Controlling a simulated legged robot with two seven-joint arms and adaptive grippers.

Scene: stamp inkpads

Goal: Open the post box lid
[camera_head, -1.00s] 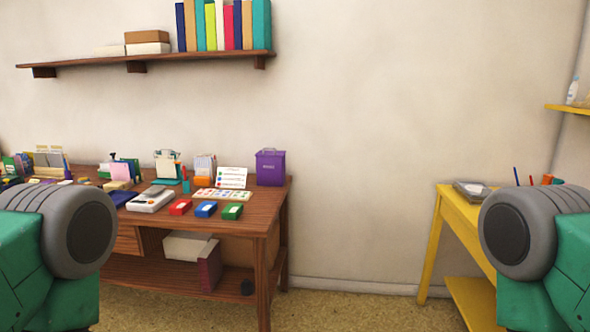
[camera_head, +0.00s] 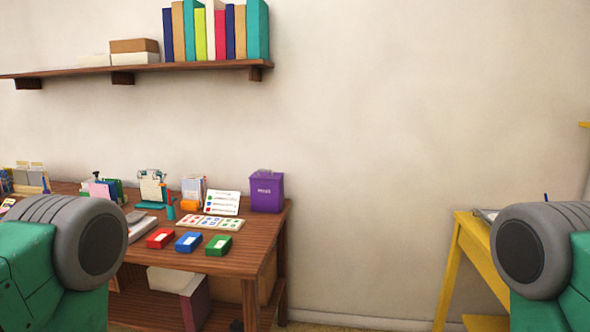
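The purple post box (camera_head: 266,193) stands upright at the back right corner of the wooden desk (camera_head: 247,257). Its lid (camera_head: 267,174) looks shut, with a small handle on top. Pale lettering shows on its front, too small to read surely. My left arm shows at the left edge and my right arm at the right edge. Neither gripper shows, and nothing of mine touches the box.
Red (camera_head: 160,238), blue (camera_head: 188,242) and green (camera_head: 219,245) inkpads lie near the desk front. A shelf (camera_head: 180,68) hangs above. A yellow table (camera_head: 478,253) stands at right.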

